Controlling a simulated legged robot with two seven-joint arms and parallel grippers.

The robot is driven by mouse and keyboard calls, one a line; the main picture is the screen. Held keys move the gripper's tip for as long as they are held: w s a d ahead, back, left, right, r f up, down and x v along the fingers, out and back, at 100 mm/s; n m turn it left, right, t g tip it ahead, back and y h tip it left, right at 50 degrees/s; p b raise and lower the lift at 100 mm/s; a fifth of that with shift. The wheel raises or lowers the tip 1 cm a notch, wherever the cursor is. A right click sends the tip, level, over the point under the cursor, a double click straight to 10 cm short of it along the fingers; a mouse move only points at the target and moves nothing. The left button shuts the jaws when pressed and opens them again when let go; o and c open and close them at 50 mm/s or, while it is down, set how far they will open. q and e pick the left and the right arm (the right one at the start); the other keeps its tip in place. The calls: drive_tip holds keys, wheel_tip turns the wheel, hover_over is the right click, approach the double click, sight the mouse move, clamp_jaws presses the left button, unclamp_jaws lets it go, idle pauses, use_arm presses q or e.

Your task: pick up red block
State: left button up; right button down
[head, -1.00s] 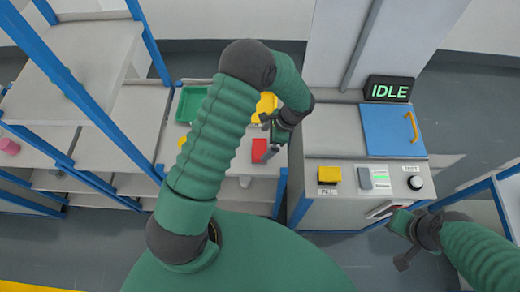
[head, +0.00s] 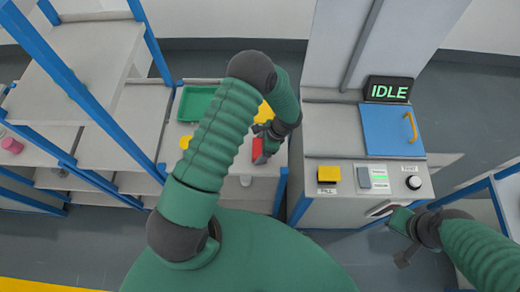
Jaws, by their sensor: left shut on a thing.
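The red block (head: 257,150) is on or just above the light table beside the machine. My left gripper (head: 263,148) reaches down over the table and is shut on the red block, covering part of it. Whether the block touches the table cannot be told. My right gripper (head: 399,240) is at the lower right, in front of the machine and away from the block; its fingers look spread apart, with nothing between them.
A green tray (head: 193,104) and yellow items (head: 265,112) lie on the table. The machine with an IDLE display (head: 388,90) stands to the right. Shelves with blue posts (head: 110,128) stand left.

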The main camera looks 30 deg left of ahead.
sight(258, 149)
use_arm(q)
drive_tip(key=c, duration=0.3)
drive_tip(key=shift+r, duration=0.15)
drive_tip(key=shift+r, duration=0.65)
drive_tip(key=shift+s+d+r+b, duration=0.1)
drive_tip(key=shift+d+r+b, duration=0.1)
drive_tip(key=shift+r+b, duration=0.25)
drive_tip(key=shift+d+r+b, duration=0.15)
drive_tip(key=shift+r+b, duration=0.05)
drive_tip(key=shift+r, duration=0.3)
drive_tip(key=shift+s+d+r+b, duration=0.4)
drive_tip(key=shift+s+d, duration=0.7)
drive_tip(key=shift+d, duration=1.2)
drive_tip(key=shift+s+d+r+b, duration=0.15)
drive_tip(key=shift+s+d+b, duration=0.7)
drive_tip(key=shift+d, duration=1.5)
drive_tip(key=shift+s+d+r+b, duration=0.25)
drive_tip(key=shift+s+d, duration=1.05)
drive_tip(key=shift+d, duration=1)
